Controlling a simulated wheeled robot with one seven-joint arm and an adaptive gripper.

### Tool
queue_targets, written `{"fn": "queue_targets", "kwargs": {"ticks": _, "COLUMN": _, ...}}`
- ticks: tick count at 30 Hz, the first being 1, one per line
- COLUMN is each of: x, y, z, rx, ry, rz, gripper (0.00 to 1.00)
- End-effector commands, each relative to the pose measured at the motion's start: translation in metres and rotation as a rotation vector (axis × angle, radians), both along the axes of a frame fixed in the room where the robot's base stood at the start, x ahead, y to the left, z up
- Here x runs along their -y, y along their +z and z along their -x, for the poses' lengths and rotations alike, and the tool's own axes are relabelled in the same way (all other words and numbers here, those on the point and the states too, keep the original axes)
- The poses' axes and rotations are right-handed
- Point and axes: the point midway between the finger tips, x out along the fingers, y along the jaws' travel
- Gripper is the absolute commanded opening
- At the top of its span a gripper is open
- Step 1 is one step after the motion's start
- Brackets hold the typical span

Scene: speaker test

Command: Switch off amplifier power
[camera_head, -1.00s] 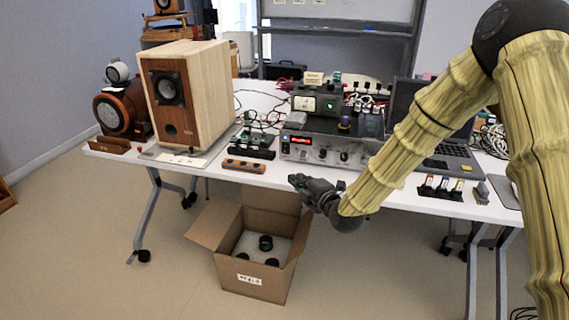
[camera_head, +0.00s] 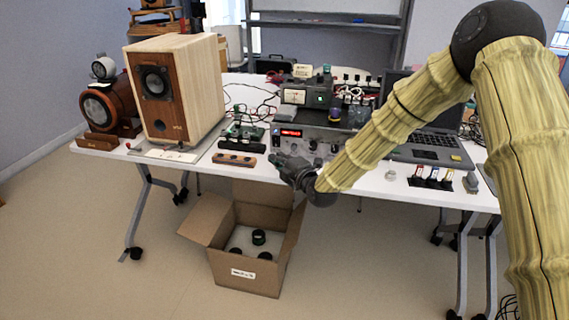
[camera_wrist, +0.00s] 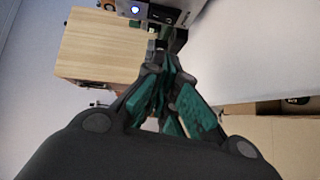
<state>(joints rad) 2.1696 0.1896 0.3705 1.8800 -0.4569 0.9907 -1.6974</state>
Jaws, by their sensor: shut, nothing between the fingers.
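The amplifier (camera_head: 318,146), a silver box with a red lit display and knobs, stands on the white table in the head view. My gripper (camera_head: 278,162) is at the table's front edge, just in front of the amplifier's lower left, and hides part of its front. In the wrist view my gripper (camera_wrist: 167,58) is shut and empty, with teal finger pads. The amplifier's front (camera_wrist: 172,8) shows at the top, beyond the fingertips. It bears a blue-lit round spot (camera_wrist: 135,9) and small dark controls. I cannot tell which of these is the power switch, or its position.
A wooden speaker (camera_head: 178,90) stands left on the table (camera_head: 380,183). A wooden block with knobs (camera_head: 234,159) lies left of my gripper. A laptop (camera_head: 430,145) is right, behind my arm. An open cardboard box (camera_head: 245,275) sits on the floor below.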

Motion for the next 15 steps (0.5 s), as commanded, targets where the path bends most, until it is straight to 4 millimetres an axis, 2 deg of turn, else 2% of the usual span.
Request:
{"fn": "queue_targets", "kwargs": {"ticks": 8, "x": -0.023, "y": -0.005, "z": -0.04, "rx": 0.001, "ry": 0.0, "rz": -0.002, "gripper": 0.0}}
{"fn": "queue_targets", "kwargs": {"ticks": 15, "x": -0.014, "y": -0.009, "z": -0.067, "rx": 0.0, "ry": 0.0, "rz": -0.001, "gripper": 0.0}}
